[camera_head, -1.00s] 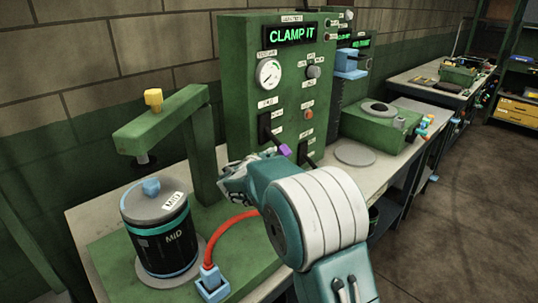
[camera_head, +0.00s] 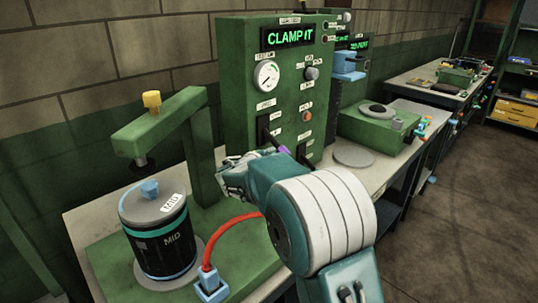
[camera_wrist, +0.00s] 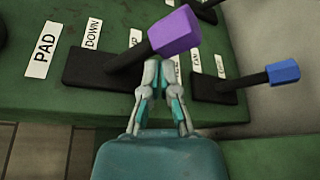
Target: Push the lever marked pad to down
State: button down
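The lever for the pad has a purple handle (camera_wrist: 174,31) on a dark stem. Its black base plate (camera_wrist: 85,70) sits beside the white PAD label (camera_wrist: 41,50) and the DOWN label (camera_wrist: 92,33) in the wrist view. In the head view the purple handle (camera_head: 283,149) shows only partly, behind my arm. My gripper (camera_wrist: 162,66) has its fingers together with nothing between them. Its tips are just under the purple handle in the wrist view; I cannot tell whether they touch. The lever's exact setting is unclear.
A second lever with a blue handle (camera_wrist: 284,72) is close on the right. The green panel (camera_head: 235,95) shows CLAMP IT. A green press arm (camera_head: 160,115) stands over a MID canister (camera_head: 165,250) at left. A red hose (camera_head: 230,225) runs near my arm.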

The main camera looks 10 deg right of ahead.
aim_at(273, 140)
jog(key=shift+s+d+r+n+g, duration=0.15)
jog(key=shift+r+n+g, duration=0.2)
jog(key=shift+r+n, duration=0.3)
jog(key=shift+s+d+r+n+g, duration=0.15)
jog(key=shift+r+n+g, duration=0.2)
jog(key=shift+r+n, duration=0.3)
jog(key=shift+r+n+g+h, duration=0.4)
jog(key=shift+r+n+g, duration=0.4)
jog(key=shift+n, duration=0.5)
jog(key=shift+r, duration=0.65)
jog(key=shift+w+a+r, duration=0.1)
jog(key=shift+r, duration=0.15)
jog(key=shift+r, duration=0.8)
